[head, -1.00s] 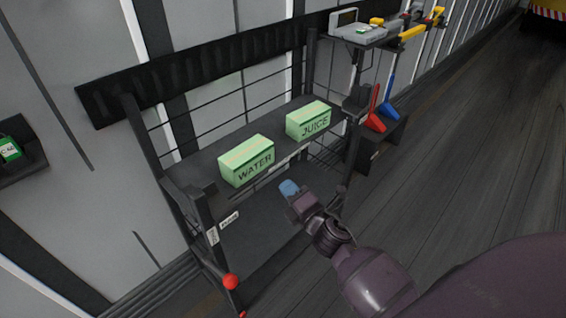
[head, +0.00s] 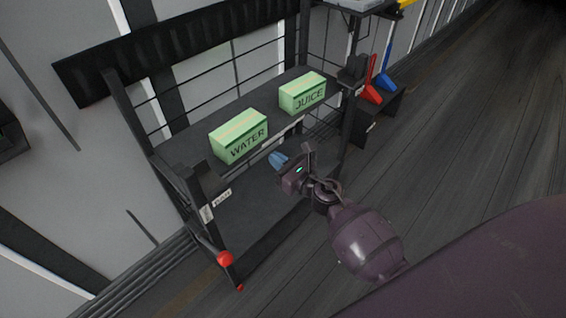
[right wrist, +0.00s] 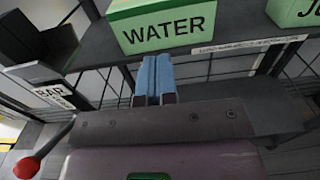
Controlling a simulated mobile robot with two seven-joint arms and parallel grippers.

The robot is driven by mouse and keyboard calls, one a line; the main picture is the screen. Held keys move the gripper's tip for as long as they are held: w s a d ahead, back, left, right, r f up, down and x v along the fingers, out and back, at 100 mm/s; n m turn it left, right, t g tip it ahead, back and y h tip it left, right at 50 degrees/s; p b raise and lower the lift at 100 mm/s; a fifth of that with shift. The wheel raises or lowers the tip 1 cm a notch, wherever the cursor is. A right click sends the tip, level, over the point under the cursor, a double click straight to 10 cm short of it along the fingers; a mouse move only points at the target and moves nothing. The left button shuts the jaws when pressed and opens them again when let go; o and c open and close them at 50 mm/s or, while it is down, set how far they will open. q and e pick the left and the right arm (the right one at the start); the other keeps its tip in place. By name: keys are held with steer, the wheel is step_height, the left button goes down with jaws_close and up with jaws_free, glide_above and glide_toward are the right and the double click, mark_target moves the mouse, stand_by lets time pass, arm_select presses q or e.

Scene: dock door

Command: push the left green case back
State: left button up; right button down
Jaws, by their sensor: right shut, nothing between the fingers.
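The left green case, marked WATER (head: 239,137), sits on the top shelf of a dark metal rack (head: 190,150), near the shelf's front edge. It also shows in the right wrist view (right wrist: 165,27), with its top cut off. The other green case, marked JUICE (head: 303,93), sits to its right. My right gripper (head: 275,159) is in front of the rack, to the right of and below the WATER case. Its blue fingers are together and empty. In the right wrist view the fingertips (right wrist: 154,60) appear just below the case's front face; I cannot tell whether they touch it. My left gripper is not in view.
A red knob (head: 225,259) is at the rack's lower front corner. The floor to the right is clear.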

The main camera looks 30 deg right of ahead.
mark_target(247, 138)
steer(key=x, duration=0.8)
steer(key=shift+f, duration=0.1)
steer(key=shift+b+x, duration=0.3)
steer(key=shift+x, duration=0.5)
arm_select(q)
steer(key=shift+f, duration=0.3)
arm_select(e)
steer(key=shift+w+a, duration=0.15)
steer(key=shift+w, duration=0.25)
steer(key=b+x, duration=0.3)
steer(key=x, duration=0.7)
steer(key=shift+w+a+f+b, duration=0.1)
steer(key=shift+w+f+b, duration=0.1)
steer(key=shift+b, duration=0.15)
steer(key=shift+w+a, duration=0.1)
steer(key=shift+w, duration=0.25)
steer(key=shift+w+r, duration=0.2)
steer(key=shift+w, duration=0.05)
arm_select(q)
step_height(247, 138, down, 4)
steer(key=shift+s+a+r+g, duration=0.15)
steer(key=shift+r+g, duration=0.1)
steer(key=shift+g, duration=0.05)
arm_select(e)
steer(key=shift+r, duration=0.1)
